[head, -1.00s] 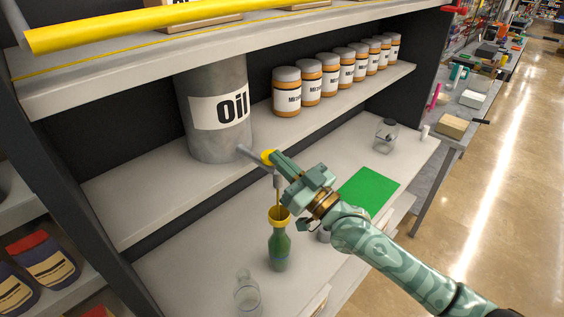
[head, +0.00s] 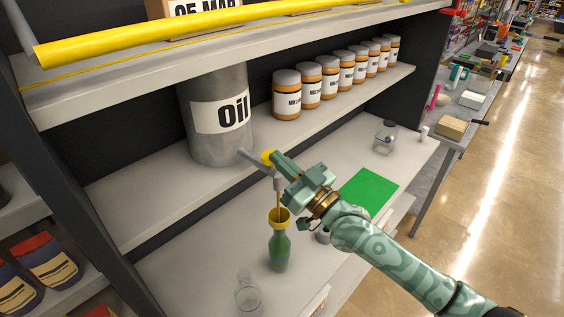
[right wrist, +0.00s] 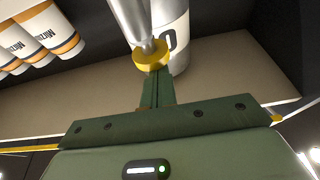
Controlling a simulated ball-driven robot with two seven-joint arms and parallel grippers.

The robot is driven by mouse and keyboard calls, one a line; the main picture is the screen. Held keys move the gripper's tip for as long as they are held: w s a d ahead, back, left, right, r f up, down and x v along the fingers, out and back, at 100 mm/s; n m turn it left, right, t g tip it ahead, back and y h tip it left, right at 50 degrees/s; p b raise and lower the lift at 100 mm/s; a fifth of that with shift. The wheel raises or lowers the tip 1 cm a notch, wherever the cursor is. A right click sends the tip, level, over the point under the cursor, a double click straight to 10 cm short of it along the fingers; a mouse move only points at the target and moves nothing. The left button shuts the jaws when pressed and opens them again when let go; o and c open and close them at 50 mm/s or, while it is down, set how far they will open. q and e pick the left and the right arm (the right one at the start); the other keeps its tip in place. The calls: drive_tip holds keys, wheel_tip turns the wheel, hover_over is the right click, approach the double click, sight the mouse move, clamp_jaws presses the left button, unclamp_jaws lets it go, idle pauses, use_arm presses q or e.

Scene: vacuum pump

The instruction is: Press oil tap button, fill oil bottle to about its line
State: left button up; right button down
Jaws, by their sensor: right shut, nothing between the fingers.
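The grey oil drum (head: 205,120) stands on the shelf, with a tap pipe (head: 252,160) ending in a yellow button (head: 267,157). My right gripper (head: 277,158) is shut and empty, its tips against or very close to the button. The button also shows in the right wrist view (right wrist: 151,56), right at the shut fingertips (right wrist: 157,75). A thin yellow oil stream (head: 279,201) runs from the spout into a yellow funnel (head: 279,217). The funnel sits in the green bottle (head: 280,252), upright on the lower shelf. Its oil level and line are too small to tell. My left gripper is out of view.
A clear bottle (head: 248,296) stands in front of the green one. A green mat (head: 369,192) and a small glass jar (head: 386,137) are to the right. Several labelled jars (head: 287,97) line the shelf behind. A yellow bar (head: 140,33) crosses above.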

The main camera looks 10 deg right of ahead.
use_arm(q)
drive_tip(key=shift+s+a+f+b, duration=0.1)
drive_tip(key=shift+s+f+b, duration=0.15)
drive_tip(key=shift+b, duration=0.5)
use_arm(e)
drive_tip(key=s+d, duration=0.5)
drive_tip(key=s, duration=0.3)
drive_tip(key=shift+f, duration=0.15)
drive_tip(key=shift+d, duration=0.15)
